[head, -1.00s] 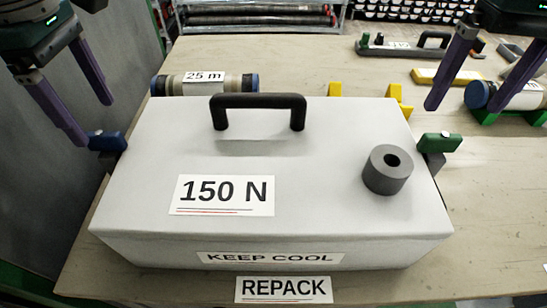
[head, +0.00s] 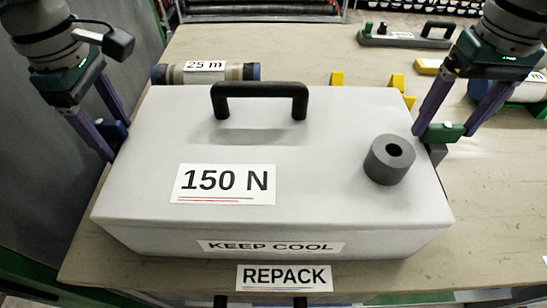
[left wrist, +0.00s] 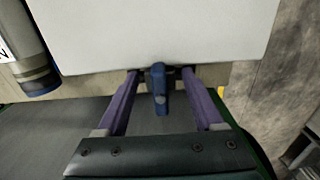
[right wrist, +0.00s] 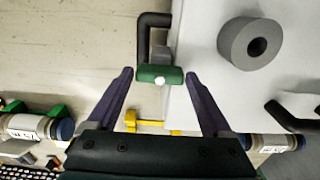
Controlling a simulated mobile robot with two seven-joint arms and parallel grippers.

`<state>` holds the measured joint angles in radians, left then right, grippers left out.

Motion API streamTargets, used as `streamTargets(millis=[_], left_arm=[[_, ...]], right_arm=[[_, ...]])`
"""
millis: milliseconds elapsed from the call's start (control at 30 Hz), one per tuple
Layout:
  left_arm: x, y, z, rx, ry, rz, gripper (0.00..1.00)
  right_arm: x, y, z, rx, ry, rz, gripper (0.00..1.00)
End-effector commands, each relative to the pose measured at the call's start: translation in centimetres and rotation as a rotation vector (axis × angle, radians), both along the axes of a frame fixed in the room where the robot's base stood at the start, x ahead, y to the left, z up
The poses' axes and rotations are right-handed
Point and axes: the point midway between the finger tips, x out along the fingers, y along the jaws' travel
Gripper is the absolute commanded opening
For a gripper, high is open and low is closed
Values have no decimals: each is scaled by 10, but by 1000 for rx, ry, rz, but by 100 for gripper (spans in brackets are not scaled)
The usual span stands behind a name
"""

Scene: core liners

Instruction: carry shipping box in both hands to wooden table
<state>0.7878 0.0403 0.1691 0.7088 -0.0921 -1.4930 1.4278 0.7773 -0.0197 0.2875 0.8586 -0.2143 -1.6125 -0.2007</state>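The shipping box (head: 320,205) is a large light-grey box with "150 N" and "KEEP COOL" labels. It sits on a wooden table top, with a black handle (head: 258,92) and a dark grey ring (head: 390,160) on its lid. A blue side handle (left wrist: 159,88) is at its left end, a green side handle (right wrist: 160,75) at its right end. My left gripper (head: 116,140) is open, its fingers on either side of the blue handle. My right gripper (head: 440,132) is open, its fingers on either side of the green handle. Both show gaps to the handles in the wrist views.
Behind the box lie a "25 m" tube (head: 205,72) and yellow blocks (head: 398,84). A grey tool with a black handle (head: 405,38) is at the back right. A "REPACK" label (head: 284,277) is at the table's front edge.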

Motion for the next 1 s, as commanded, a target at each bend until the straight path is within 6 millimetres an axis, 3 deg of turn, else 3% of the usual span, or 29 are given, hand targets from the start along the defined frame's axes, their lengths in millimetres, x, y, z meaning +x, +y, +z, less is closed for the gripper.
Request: streamTargets(millis=[67,600,733,1000], left_arm=[[0,0,0,0,0,0,59],[0,0,0,0,1,0,0],[0,0,0,0,2,0,0],[-1,0,0,-1,2,0,0]], right_arm=[[0,0,0,0,0,0,74],[0,0,0,0,0,0,13],[0,0,0,0,0,0,0],[0,0,0,0,-1,0,0]])
